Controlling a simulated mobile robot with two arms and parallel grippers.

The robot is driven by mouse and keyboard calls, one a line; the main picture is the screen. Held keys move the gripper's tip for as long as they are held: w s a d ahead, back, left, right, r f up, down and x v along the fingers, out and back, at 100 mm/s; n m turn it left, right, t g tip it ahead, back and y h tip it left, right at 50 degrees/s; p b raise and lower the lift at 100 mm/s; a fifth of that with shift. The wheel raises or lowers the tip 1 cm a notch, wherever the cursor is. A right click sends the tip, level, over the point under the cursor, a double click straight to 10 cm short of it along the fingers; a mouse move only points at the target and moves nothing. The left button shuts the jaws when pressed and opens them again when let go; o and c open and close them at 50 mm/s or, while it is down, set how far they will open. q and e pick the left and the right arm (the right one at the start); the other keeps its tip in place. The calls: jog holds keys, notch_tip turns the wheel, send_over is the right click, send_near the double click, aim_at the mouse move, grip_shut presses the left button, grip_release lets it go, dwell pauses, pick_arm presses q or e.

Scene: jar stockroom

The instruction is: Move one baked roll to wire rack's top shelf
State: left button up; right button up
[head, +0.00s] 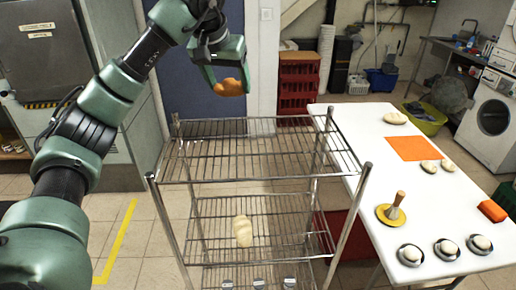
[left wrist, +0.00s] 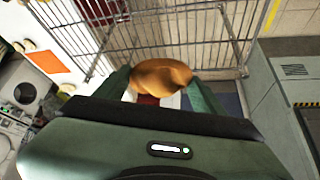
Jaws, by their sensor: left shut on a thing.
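My left gripper (head: 229,84) is shut on a golden-brown baked roll (head: 228,89) and holds it in the air. In the head view it appears above and beyond the far edge of the wire rack's top shelf (head: 250,152). The left wrist view shows the roll (left wrist: 160,75) between the two green fingers, with the rack's wires (left wrist: 175,32) beyond it. The top shelf is empty. A pale, unbaked-looking loaf (head: 243,231) lies on the shelf below. My right gripper is not in view.
A white table (head: 365,148) to the right bears an orange mat (head: 412,148), several pale dough pieces, small bowls, a yellow plate with a wooden-handled tool (head: 393,208) and an orange block (head: 492,211). Red crates (head: 299,85) stand behind the rack.

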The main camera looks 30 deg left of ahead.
pick_arm(q)
jog(key=shift+w+a+f, duration=0.2)
jog(key=shift+a+f, duration=0.15)
jog(key=shift+a, duration=0.35)
send_over(233, 153)
jog(key=s, duration=0.2)
notch_tip(233, 153, down, 4)
notch_tip(233, 153, down, 10)
jog(key=shift+w+d+r+p, duration=0.1)
jog(key=shift+w+p, duration=0.05)
jog(key=shift+p, duration=0.45)
notch_tip(233, 153, down, 4)
jog(key=shift+f+p, duration=0.2)
jog(key=shift+p, duration=0.15)
jog(key=shift+f, duration=0.15)
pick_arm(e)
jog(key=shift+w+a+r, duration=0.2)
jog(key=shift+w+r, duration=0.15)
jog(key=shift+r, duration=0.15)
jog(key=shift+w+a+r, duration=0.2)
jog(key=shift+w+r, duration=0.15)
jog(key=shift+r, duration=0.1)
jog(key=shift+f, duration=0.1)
pick_arm(q)
jog(key=shift+f, duration=0.2)
jog(key=o, duration=1.4)
jog(key=shift+c, duration=0.2)
